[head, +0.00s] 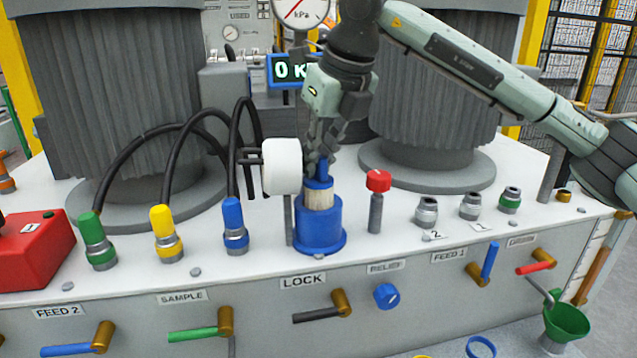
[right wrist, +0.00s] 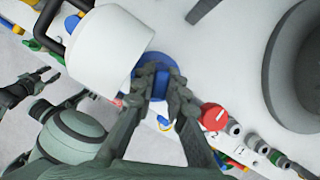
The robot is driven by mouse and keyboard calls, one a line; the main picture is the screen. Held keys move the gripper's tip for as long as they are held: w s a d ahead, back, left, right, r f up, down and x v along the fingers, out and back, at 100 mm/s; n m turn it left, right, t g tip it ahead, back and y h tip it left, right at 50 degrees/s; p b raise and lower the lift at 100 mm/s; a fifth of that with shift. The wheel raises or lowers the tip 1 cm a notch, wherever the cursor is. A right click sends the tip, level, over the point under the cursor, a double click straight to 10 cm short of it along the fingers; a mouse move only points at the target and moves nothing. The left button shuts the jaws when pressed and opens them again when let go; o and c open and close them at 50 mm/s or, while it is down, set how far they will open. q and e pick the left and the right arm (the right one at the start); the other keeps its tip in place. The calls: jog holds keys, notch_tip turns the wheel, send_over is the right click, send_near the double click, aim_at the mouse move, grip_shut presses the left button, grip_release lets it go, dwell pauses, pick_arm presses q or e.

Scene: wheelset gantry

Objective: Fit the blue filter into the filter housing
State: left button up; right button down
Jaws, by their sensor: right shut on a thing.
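The blue filter (head: 319,197) has a blue top with an upright grip and a pale body. It stands upright, with its lower part hidden inside the blue filter housing (head: 319,237) and a band of pale body showing above the rim. My right gripper (head: 321,160) comes down from above and is shut on the filter's blue grip. In the right wrist view, its fingers (right wrist: 153,85) close around the blue grip, which they partly hide. My left gripper (right wrist: 45,88) shows only at the left of the right wrist view, away from the filter; its jaw state is unclear.
A white cylinder (head: 282,166) with a black handle stands close left of the filter on a grey post. A red-capped post (head: 378,182) is to the right. Green, yellow and blue hose connectors (head: 234,218) stand to the left. The LOCK lever (head: 322,312) is on the front panel.

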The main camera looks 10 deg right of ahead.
aim_at(318, 179)
notch_tip(318, 179, down, 4)
jog(key=shift+f, duration=0.1)
jog(key=shift+f, duration=0.1)
jog(key=c, duration=1.8)
grip_release()
